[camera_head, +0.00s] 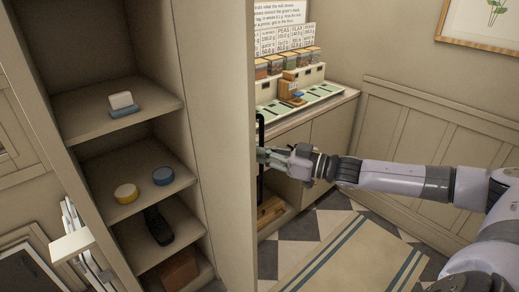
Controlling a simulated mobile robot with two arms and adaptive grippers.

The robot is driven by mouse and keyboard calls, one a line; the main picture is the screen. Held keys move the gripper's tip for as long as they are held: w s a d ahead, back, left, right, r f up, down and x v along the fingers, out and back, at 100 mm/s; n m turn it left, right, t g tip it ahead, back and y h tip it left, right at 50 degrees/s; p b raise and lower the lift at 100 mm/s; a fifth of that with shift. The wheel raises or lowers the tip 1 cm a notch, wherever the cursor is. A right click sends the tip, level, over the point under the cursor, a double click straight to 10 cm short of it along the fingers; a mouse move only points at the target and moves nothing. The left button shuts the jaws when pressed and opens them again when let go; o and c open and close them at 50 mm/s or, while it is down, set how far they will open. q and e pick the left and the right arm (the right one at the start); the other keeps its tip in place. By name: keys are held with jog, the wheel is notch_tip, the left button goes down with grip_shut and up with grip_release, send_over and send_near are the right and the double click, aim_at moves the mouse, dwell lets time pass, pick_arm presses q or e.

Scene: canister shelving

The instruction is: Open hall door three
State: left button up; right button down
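A tall beige panel (218,150), which looks like a cabinet door swung outward, stands beside an open shelf compartment. A black vertical bar handle (261,128) shows at the panel's right edge, on the side facing away from the shelves. My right gripper (264,156) reaches in from the right, with its fingertips at the handle. They overlap the bar in this view, and I cannot tell whether they are closed on it. No number shows on the panel. My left gripper is not in view.
The open compartment holds a white-and-blue item (122,102), a yellow round tin (126,193), a blue round tin (163,176) and a dark object (158,226). Behind the panel is a counter (318,112) with labelled jars. Tiled floor and a striped rug (345,262) lie below my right arm.

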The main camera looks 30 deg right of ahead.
jog(key=shift+r, duration=0.15)
jog(key=c, duration=1.7)
grip_release()
jog(key=shift+w+a, duration=0.15)
jog(key=shift+a, duration=0.05)
jog(key=shift+o, duration=0.2)
jog(key=shift+d, duration=0.1)
jog(key=v, duration=1.2)
